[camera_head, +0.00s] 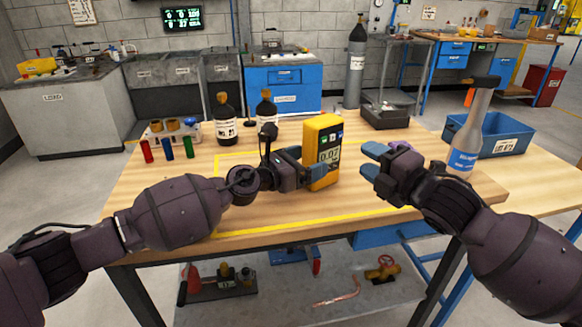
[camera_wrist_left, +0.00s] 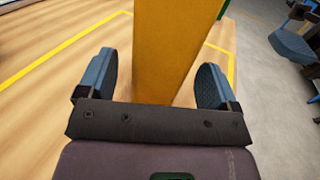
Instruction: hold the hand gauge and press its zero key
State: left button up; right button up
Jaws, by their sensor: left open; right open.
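The hand gauge (camera_head: 322,140) is a yellow upright block with a dark face, a lit display and small coloured keys; it stands on the wooden table. My left gripper (camera_head: 304,163) is open, with its blue fingers at the gauge. In the left wrist view, the gauge's plain yellow side (camera_wrist_left: 170,50) rises between the two fingers of the left gripper (camera_wrist_left: 155,80), with a gap on each side. My right gripper (camera_head: 371,160) is open and empty, to the right of the gauge and apart from it. Which key is the zero key is too small to tell.
Dark bottles (camera_head: 225,125) and a rack with coloured tubes (camera_head: 170,135) stand at the left. A dark box (camera_head: 385,117) is behind. Yellow tape marks the table.

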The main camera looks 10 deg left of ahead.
pick_arm(q)
jog(key=shift+x, duration=1.3)
jog(key=c, duration=1.3)
pick_arm(e)
grip_shut()
